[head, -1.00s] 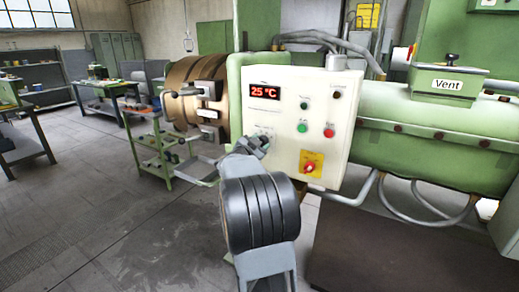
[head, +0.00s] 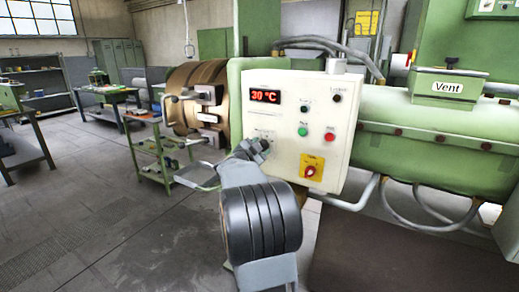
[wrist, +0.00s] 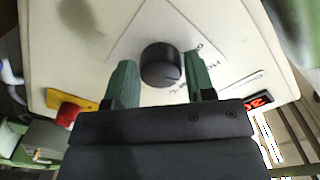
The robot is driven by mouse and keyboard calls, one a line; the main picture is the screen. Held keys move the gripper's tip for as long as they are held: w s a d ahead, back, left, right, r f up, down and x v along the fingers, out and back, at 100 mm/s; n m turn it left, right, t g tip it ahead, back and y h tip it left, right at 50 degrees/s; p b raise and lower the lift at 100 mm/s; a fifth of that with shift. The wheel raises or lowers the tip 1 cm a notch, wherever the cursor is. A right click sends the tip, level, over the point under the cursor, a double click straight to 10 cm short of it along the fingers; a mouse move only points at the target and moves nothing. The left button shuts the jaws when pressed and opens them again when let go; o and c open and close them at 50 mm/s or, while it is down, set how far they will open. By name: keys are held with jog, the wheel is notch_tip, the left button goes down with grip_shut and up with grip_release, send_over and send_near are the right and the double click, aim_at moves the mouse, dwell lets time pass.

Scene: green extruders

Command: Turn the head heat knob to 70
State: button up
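The white control panel (head: 288,152) stands at the centre of the head view. Its red display (head: 266,95) reads 30 °C. My gripper (head: 262,146) is at the panel's lower left and hides the heat knob in the head view. In the wrist view the round black knob (wrist: 161,64) sits between the two green fingers of my gripper (wrist: 160,74).
A red switch on a yellow plate (head: 312,167) is at the panel's lower right, with a green button (head: 303,131) and a red button (head: 329,136) above. Pipes (head: 350,200) run below the panel.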

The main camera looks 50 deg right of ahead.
jog(key=o, duration=0.3)
jog(key=v, duration=1.3)
jog(key=shift+a+b, duration=0.4)
jog(key=shift+f, duration=0.1)
